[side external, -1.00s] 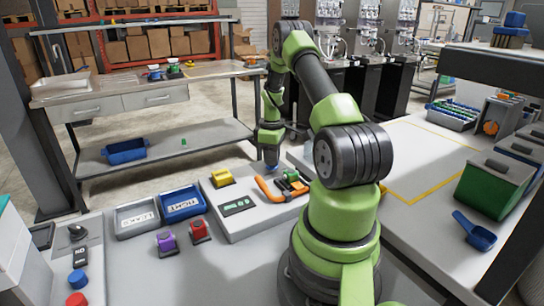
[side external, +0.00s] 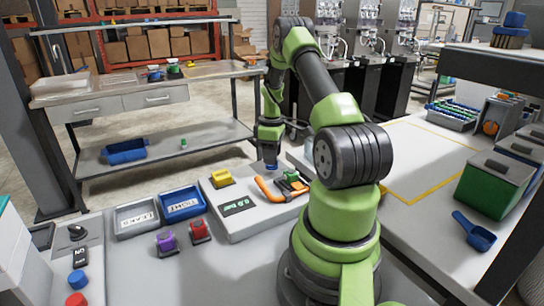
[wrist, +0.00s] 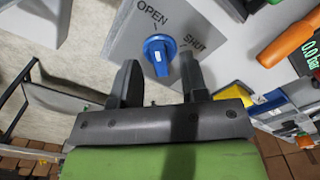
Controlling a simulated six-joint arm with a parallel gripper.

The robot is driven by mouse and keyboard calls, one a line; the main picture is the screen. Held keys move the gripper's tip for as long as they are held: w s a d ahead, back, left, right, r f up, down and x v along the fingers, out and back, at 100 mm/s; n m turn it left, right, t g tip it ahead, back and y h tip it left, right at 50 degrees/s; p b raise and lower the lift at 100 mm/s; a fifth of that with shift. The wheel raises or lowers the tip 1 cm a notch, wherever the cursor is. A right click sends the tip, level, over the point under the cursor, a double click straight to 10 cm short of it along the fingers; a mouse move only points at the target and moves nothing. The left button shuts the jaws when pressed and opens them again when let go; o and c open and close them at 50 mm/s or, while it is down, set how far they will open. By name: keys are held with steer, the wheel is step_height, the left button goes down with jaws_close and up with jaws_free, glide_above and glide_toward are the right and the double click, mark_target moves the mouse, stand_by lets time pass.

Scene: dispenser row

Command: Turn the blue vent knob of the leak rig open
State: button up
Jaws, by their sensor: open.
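The blue vent knob (wrist: 160,54) sits on a grey plate of the leak rig (wrist: 112,42) in the wrist view, with the printed words OPEN and SHUT beside it. My gripper (wrist: 159,61) is open, with one dark finger on each side of the knob. Whether either finger touches it is unclear. In the side external view my gripper (side external: 269,150) points down at the far end of the rig (side external: 243,228), with a little blue showing below it. I cannot tell for sure which word the knob points at.
An orange handle (side external: 270,192) and a green part (side external: 292,175) stand close to my gripper on the rig. A yellow part (side external: 222,178) and a display (side external: 237,206) are nearby. A purple part (side external: 166,243) and a red part (side external: 200,231) stand in front, beside grey and blue bins.

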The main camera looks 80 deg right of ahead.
step_height(320, 180, up, 9)
stand_by(0.3)
stand_by(0.4)
steer(key=w+a+r+m+t+h, duration=0.1)
steer(key=w+a+r+t, duration=0.15)
steer(key=a+r, duration=0.55)
steer(key=w+a+r+m+t, duration=0.1)
steer(key=w+a+r, duration=0.35)
steer(key=a, duration=0.55)
steer(key=s+a+r+m+t+y, duration=0.1)
steer(key=s+a+r+t, duration=0.1)
steer(key=s+a, duration=0.3)
steer(key=s+a+r+m+t+y, duration=0.1)
steer(key=s+a+r+y, duration=0.1)
steer(key=s+a, duration=0.4)
steer(key=a, duration=0.5)
steer(key=shift+s+a+t, duration=0.15)
steer(key=shift+a+t, duration=0.2)
steer(key=shift+a, duration=0.05)
